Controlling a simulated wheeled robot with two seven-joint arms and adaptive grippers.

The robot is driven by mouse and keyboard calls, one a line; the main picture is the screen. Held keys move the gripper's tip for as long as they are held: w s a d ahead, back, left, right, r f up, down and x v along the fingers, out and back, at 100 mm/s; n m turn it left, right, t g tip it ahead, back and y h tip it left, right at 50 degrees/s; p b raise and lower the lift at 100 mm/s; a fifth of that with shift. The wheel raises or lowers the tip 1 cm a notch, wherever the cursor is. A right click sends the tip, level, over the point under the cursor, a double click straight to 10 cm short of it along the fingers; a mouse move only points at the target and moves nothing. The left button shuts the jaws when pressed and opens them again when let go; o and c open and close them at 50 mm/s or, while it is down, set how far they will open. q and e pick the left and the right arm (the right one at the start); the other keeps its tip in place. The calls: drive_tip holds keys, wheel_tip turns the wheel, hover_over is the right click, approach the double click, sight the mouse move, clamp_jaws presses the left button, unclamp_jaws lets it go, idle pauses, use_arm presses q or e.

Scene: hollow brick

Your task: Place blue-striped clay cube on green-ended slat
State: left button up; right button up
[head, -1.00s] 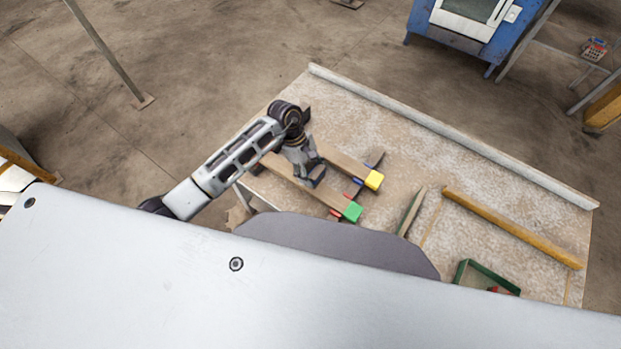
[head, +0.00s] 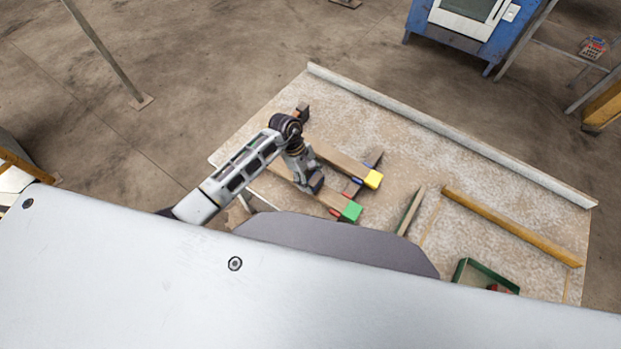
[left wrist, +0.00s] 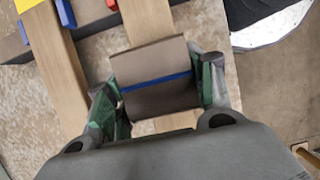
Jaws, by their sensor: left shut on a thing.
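My left gripper (left wrist: 160,90) is shut on the blue-striped clay cube (left wrist: 155,64), a grey-brown block with a blue line across it, in the left wrist view. The green-ended slat (head: 325,195), pale wood with a green end (head: 351,211), lies near the table's front edge. In the head view my left gripper (head: 315,186) is over this slat. In the left wrist view a pale slat (left wrist: 148,20) runs under the cube. I cannot tell whether cube and slat touch. In the head view the gripper mostly hides the cube. My right gripper is not in view.
A yellow-ended slat (head: 345,165) lies just beyond, roughly parallel. A dark bar (head: 374,157) with red and blue marks crosses under the slats. A dark block (head: 302,110) stands at the far left. A green tray (head: 486,274) and orange bar (head: 510,226) lie to the right.

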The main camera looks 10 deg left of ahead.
use_arm(q)
drive_tip(key=shift+f, duration=0.1)
idle(0.3)
drive_tip(key=o, duration=1)
drive_tip(key=shift+o, duration=0.2)
drive_tip(key=v, duration=1.2)
